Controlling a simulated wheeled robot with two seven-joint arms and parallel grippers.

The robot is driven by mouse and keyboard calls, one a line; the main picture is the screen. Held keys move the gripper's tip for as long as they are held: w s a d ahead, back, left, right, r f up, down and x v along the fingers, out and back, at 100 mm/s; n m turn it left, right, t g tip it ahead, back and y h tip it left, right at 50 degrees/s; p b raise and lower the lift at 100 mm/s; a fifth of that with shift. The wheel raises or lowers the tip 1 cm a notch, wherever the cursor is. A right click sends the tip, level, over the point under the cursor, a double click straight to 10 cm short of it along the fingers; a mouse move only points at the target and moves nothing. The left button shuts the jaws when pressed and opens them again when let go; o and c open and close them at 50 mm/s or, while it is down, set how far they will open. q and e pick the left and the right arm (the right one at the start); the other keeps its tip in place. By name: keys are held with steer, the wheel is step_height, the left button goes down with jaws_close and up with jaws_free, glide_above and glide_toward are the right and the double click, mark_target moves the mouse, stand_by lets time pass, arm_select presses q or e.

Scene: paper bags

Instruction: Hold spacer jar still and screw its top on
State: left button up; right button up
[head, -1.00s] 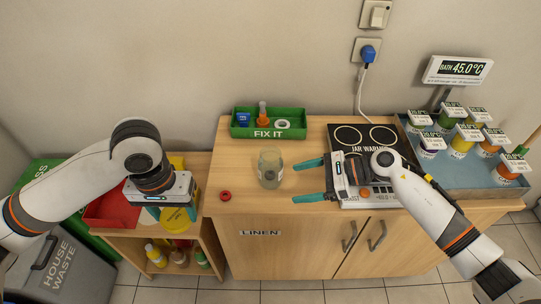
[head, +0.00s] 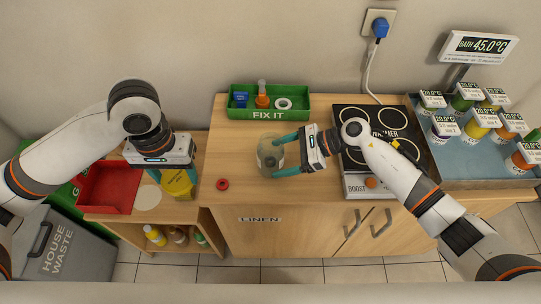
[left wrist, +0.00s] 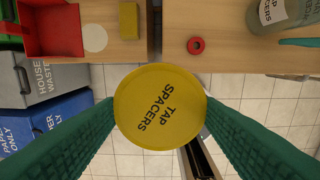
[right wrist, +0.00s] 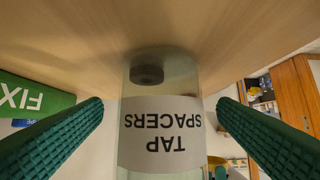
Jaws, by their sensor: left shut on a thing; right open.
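The glass spacer jar (head: 263,160) stands upright without a top on the wooden counter. In the right wrist view its white label (right wrist: 160,135) reads TAP SPACERS, and a dark round piece (right wrist: 148,74) shows inside. My right gripper (head: 281,157) is open, its green fingers either side of the jar with gaps showing. My left gripper (head: 176,178) is shut on the yellow top (head: 180,185), left of the jar, above the front of the lower shelf unit. The top (left wrist: 160,108) also reads TAP SPACERS in the left wrist view. The jar's edge (left wrist: 275,14) shows at upper right there.
A red ring (head: 222,184) lies on the counter left of the jar. The green FIX IT tray (head: 268,114) stands behind it. The jar warmer (head: 355,186) is on the right, a red tray (head: 107,188) on the left.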

arm_select(q)
steer(key=shift+f+b, duration=0.55)
steer(key=shift+f, duration=0.35)
arm_select(e)
steer(key=shift+x, duration=1.25)
steer(key=c, duration=1.2)
arm_select(q)
steer(key=w+d+r, duration=0.3)
steer(key=w+d, duration=0.3)
steer(key=d, duration=0.3)
steer(key=w+d+r, duration=0.4)
steer(key=w+d, duration=0.1)
steer(key=d, duration=0.5)
steer(key=shift+w+r, duration=0.15)
steer(key=shift+w, duration=0.25)
steer(key=shift+f, duration=2.85)
arm_select(e)
steer(key=shift+s, duration=0.1)
